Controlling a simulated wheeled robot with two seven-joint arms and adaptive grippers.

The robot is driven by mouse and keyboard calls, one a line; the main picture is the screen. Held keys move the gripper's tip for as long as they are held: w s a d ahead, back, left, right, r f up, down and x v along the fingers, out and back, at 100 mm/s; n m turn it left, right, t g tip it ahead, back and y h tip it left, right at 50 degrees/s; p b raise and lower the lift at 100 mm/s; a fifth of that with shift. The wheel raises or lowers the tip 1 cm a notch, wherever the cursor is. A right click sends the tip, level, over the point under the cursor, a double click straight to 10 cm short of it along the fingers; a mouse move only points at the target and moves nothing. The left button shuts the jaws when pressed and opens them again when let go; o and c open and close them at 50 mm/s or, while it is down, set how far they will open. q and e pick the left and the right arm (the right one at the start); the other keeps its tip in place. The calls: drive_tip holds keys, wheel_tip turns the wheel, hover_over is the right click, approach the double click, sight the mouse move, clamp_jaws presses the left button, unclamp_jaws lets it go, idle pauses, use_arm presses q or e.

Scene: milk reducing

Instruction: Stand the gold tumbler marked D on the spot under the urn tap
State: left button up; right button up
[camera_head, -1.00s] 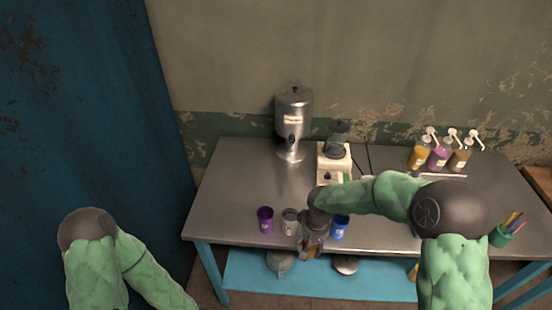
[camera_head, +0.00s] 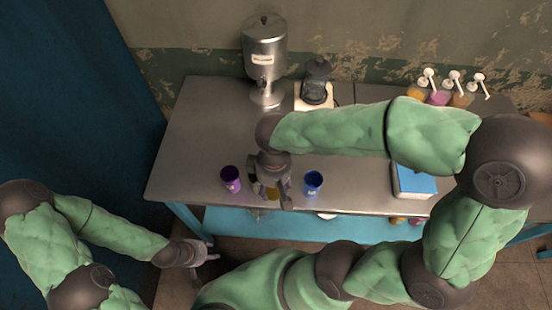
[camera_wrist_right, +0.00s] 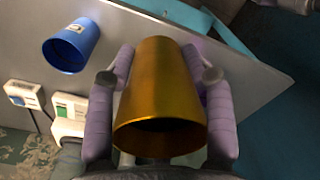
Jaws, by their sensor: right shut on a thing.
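The gold tumbler (camera_head: 272,193) is between the fingers of my right gripper (camera_head: 271,181), near the table's front edge. In the right wrist view the gold tumbler (camera_wrist_right: 160,95) fills the space between both finger pads, and my right gripper (camera_wrist_right: 160,105) is shut on it. Its letter is not visible. The steel urn (camera_head: 264,50) stands at the back of the table, its tap (camera_head: 263,84) facing front. The spot under the tap is too small to make out. My left gripper (camera_head: 206,252) is empty in front of the table, its fingers apart.
A purple tumbler (camera_head: 231,179) stands left of my right gripper and a blue tumbler (camera_head: 313,184) right of it. A blender (camera_head: 316,85) is beside the urn. Pump bottles (camera_head: 440,92) and a blue book (camera_head: 414,178) are farther right. The table (camera_head: 200,120) is clear at left.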

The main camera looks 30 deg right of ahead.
drive_tip(key=w+d+f+b, duration=0.1)
drive_tip(key=w+d+f, duration=0.1)
drive_tip(key=w+f, duration=0.1)
drive_tip(key=w+d+f+b, duration=0.1)
drive_tip(key=w+d+f, duration=0.2)
drive_tip(key=w, duration=0.1)
drive_tip(key=w+d+f+b, duration=0.2)
drive_tip(key=w+d+f, duration=0.1)
drive_tip(key=shift+w, duration=0.2)
drive_tip(key=shift+w+d+f+b, duration=0.15)
drive_tip(key=shift+f+b, duration=0.15)
drive_tip(key=shift+f, duration=0.65)
drive_tip(key=shift+w+d+f+b, duration=0.15)
drive_tip(key=shift+f+b, duration=0.1)
drive_tip(key=shift+f, duration=0.7)
drive_tip(key=shift+a, duration=0.1)
drive_tip(key=shift+f, duration=0.2)
drive_tip(key=o, duration=1.2)
drive_tip(key=shift+r, duration=0.15)
